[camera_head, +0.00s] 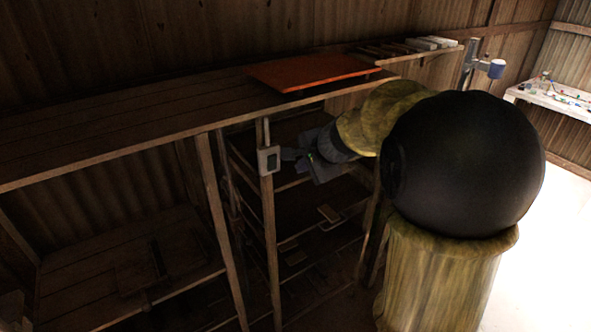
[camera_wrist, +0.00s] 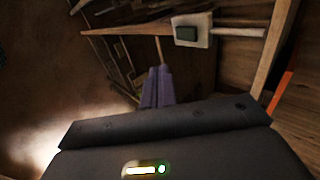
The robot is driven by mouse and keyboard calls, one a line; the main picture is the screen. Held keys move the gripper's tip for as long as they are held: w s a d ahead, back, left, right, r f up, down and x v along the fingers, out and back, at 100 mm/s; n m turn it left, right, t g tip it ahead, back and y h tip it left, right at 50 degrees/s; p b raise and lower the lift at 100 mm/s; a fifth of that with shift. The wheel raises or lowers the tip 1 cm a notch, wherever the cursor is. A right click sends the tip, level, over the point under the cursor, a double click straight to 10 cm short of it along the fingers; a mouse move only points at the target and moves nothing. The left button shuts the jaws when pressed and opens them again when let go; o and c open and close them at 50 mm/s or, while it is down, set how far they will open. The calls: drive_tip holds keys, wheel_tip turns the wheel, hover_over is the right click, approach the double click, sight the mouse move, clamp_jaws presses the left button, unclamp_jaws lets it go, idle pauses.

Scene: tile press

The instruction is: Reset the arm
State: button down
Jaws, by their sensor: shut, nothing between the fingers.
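My arm reaches left from its column across the head view toward the shelving. My gripper (camera_head: 288,155) is beside a wooden post, with its fingertips just right of a small pale switch box (camera_head: 268,160). In the wrist view, my gripper (camera_wrist: 157,72) shows as two purple-grey fingers pressed together with nothing between them. The switch box (camera_wrist: 190,42) with a dark green button is ahead and to the right of the fingers there. A gap seems to show between fingers and box. Whether the button is pressed in, I cannot tell.
A long wooden shelf top (camera_head: 130,122) runs above and behind my gripper, bearing an orange-red panel (camera_head: 310,71). Below is a dark rack (camera_head: 297,255) with several boards. A white table (camera_head: 570,101) with small items stands far right. Bare pale floor lies at right.

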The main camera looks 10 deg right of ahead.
drive_tip(key=shift+s+r, duration=0.15)
drive_tip(key=shift+d, duration=0.1)
drive_tip(key=s+a+f+n+g+h+b, duration=0.1)
drive_tip(key=s+f+n+g, duration=0.4)
drive_tip(key=s+f+n, duration=0.9)
drive_tip(key=s+a+f+h, duration=0.1)
drive_tip(key=s+f, duration=0.2)
drive_tip(key=s, duration=0.3)
drive_tip(key=shift+s+a+g+h+b, duration=0.3)
drive_tip(key=shift+s+h+b, duration=0.05)
drive_tip(key=shift+h, duration=0.05)
